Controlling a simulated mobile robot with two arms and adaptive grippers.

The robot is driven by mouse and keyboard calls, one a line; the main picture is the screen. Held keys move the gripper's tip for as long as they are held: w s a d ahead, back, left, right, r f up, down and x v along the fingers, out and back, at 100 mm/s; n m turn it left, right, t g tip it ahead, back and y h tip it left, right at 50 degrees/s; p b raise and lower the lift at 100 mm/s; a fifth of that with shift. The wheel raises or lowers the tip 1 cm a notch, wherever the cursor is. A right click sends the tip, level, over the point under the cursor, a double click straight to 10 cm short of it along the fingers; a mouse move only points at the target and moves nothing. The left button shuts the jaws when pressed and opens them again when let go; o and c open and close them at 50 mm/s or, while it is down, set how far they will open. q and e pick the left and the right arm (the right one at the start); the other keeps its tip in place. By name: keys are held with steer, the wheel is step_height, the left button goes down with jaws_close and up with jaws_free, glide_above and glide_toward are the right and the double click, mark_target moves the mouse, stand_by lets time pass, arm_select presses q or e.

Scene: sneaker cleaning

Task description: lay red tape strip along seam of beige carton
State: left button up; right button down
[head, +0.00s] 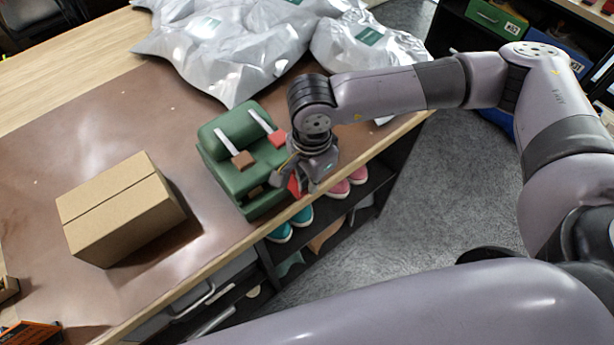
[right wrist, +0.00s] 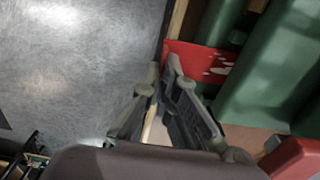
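The beige carton (head: 118,208) sits closed on the brown mat at the left, with a seam running along its top. A green tape dispenser (head: 228,135) stands near the table's edge, with a brown and a red piece at its front. My right gripper (head: 296,186) is low beside the dispenser. In the right wrist view its fingertips (right wrist: 163,66) nearly meet at the end of a red tape strip (right wrist: 202,62) and look shut on it. The strip also shows, partly hidden, in the head view (head: 294,186). My left gripper is not in view.
Silver packaging bags (head: 225,45) lie at the back of the table. Below the table edge, a shelf holds teal sneakers (head: 290,226) and pink sneakers (head: 348,182). The mat (head: 60,150) is clear around the carton and between it and the dispenser.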

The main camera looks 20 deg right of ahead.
steer(key=s+d+b, duration=0.2)
steer(key=s, duration=0.6)
steer(key=shift+d+b, duration=0.35)
steer(key=shift+d, duration=0.05)
stand_by(0.6)
steer(key=shift+r, duration=0.1)
step_height(320, 180, up, 8)
steer(key=p, duration=0.3)
steer(key=shift+p, duration=0.35)
stand_by(0.3)
